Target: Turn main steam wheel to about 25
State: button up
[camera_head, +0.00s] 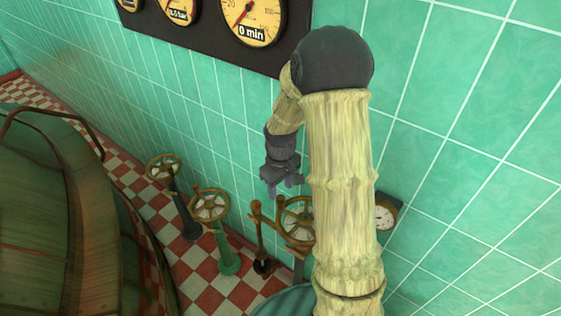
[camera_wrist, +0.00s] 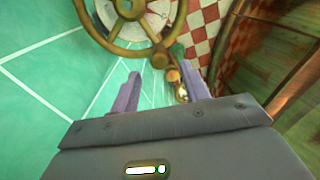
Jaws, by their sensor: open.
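Three spoked brass handwheels stand on posts along the green tiled wall in the head view: a far one (camera_head: 163,167), a middle one (camera_head: 209,204) on a green post, and a near one (camera_head: 296,221). I cannot read which is labelled main steam. My gripper (camera_head: 284,188) is above the near wheel, pointing down, apart from it. My arm hides the near wheel's right edge. In the wrist view a spoked wheel (camera_wrist: 130,10) fills the top, beyond my open, empty fingers (camera_wrist: 161,86). A pale disc with marks shows behind its spokes, too blurred to read.
A lever (camera_head: 260,237) stands between the middle and near wheels. A small round gauge (camera_head: 385,217) is on the wall, partly behind my arm. A dark panel with dials (camera_head: 252,18), one reading "0 min", hangs above. A large copper kettle (camera_head: 45,210) fills the left.

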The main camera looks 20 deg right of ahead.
notch_tip(320, 180, up, 11)
jog(key=shift+b, duration=0.3)
dwell(0.4)
jog(key=s+a+f+m+t, duration=0.1)
jog(key=s+a+m, duration=0.1)
jog(key=s, duration=0.4)
jog(key=s+a+f+m+t, duration=0.1)
jog(key=s+a+m, duration=0.1)
jog(key=s, duration=0.5)
jog(key=shift+s+a+f+m+t, duration=0.15)
jog(key=shift+a+f+m+t, duration=0.15)
jog(key=shift+a, duration=0.2)
